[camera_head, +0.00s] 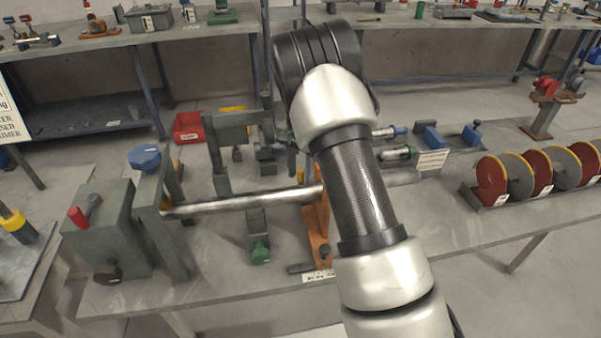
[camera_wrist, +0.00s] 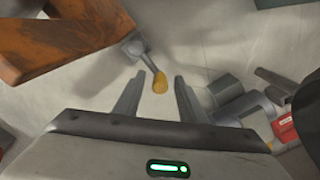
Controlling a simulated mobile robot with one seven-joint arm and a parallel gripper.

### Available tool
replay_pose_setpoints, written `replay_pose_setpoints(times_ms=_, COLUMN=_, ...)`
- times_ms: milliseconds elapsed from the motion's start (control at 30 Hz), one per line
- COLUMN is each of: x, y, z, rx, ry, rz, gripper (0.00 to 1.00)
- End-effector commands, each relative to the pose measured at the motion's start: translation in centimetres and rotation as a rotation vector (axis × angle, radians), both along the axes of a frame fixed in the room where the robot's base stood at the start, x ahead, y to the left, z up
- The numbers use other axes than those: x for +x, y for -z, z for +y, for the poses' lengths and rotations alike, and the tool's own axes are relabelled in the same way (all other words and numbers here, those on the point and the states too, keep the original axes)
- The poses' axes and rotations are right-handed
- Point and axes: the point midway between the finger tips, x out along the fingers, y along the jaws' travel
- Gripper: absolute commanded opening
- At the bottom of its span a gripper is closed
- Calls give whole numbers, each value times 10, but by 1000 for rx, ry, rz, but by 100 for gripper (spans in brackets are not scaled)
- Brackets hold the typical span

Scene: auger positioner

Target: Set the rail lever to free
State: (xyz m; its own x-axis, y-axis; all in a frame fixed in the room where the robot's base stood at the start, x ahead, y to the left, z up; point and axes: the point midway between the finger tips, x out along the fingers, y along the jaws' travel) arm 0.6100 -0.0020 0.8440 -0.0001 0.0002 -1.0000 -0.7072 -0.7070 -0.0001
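A small lever (camera_wrist: 150,62) with a yellow knob (camera_wrist: 160,84) shows in the wrist view, its grey stem running from a round pivot at upper left down to the knob; I take it for the rail lever. My gripper (camera_wrist: 157,79) is open, with the knob in the gap between its two fingertips as seen. I cannot tell whether the fingers are level with the knob, and no finger clearly touches it. No free or locked marking is readable. In the head view my arm hides the gripper; a bit of yellow (camera_head: 300,175) shows just left of the arm.
An orange-brown bracket (camera_wrist: 65,40) lies close on the left of the wrist view; grey blocks (camera_wrist: 228,92) stand to the right. In the head view a long metal shaft (camera_head: 240,203) crosses the bench, with a grey housing (camera_head: 105,235) at left and red-grey discs (camera_head: 492,180) at right.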

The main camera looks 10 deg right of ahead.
Motion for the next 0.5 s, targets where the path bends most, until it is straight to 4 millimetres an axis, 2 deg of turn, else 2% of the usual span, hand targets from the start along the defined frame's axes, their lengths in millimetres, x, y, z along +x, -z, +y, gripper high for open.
replay_pose_setpoints(times_ms=233, x=0, y=0, z=0, rx=0, ry=0, rz=0, gripper=35)
replay_pose_setpoints(times_ms=433, x=0, y=0, z=0, rx=0, ry=0, rz=0, gripper=1)
replay_pose_setpoints(times_ms=500, x=0, y=0, z=0, rx=0, ry=0, rz=0, gripper=0)
